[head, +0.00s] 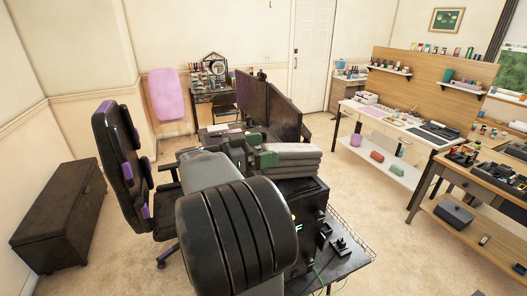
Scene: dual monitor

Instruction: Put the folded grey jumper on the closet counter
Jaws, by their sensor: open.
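The folded grey jumper (294,152) lies as a flat layered stack at the near end of the desk, seemingly on top of the black computer case (308,196). My gripper (262,149), with green fingers, is open at the jumper's left edge. I cannot tell whether the fingers touch the cloth or reach around it. My own arm hides part of the desk and the jumper's near left side. I cannot tell which surface is the closet counter.
Two dark monitors (268,103) stand behind the jumper. A black and purple chair (122,165) is left of the desk, with a dark chest (60,213) beyond. A white worktable (381,121) and a wooden table (458,178) stand right. Carpet between is clear.

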